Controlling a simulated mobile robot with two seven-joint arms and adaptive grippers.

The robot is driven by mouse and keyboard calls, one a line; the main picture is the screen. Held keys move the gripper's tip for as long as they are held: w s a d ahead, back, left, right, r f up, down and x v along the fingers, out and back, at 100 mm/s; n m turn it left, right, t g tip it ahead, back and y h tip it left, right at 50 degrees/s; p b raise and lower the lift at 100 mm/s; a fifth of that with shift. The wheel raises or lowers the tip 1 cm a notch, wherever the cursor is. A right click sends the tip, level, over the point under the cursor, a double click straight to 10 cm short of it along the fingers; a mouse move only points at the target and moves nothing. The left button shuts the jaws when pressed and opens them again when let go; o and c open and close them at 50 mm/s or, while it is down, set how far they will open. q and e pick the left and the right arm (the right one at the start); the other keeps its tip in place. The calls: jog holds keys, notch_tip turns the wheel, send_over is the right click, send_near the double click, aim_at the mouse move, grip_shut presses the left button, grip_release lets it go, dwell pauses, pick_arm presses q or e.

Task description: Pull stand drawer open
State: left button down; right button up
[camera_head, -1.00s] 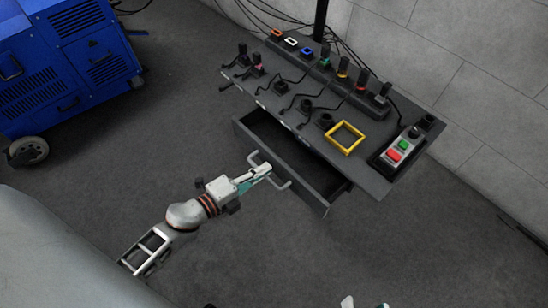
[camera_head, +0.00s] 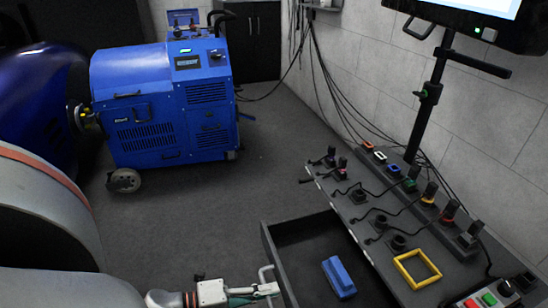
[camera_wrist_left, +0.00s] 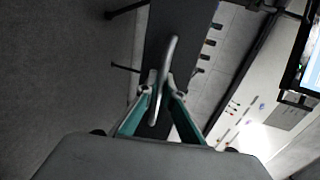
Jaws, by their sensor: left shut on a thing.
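The stand drawer (camera_head: 300,250) is pulled out from under the dark stand top (camera_head: 440,275), and its inside shows. A blue block-like object (camera_head: 339,277) lies in it. The drawer's pale bar handle (camera_head: 266,273) is at its front, at the bottom edge of the head view. My left gripper (camera_head: 272,290) is at the handle, shut on it. In the left wrist view the handle (camera_wrist_left: 169,62) runs between the teal fingers of my left gripper (camera_wrist_left: 163,92), in front of the dark drawer front (camera_wrist_left: 172,25). My right gripper is not in view.
The stand top carries a yellow square frame (camera_head: 417,269), several dark plugs with cables, and a box with red and green buttons (camera_head: 493,298). A blue wheeled machine (camera_head: 165,105) stands at upper left. Grey floor (camera_head: 205,215) between is clear.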

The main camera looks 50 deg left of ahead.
pick_arm(q)
jog(key=c, duration=2.2)
grip_release()
jog(key=v, duration=1.2)
jog(key=shift+d, duration=0.1)
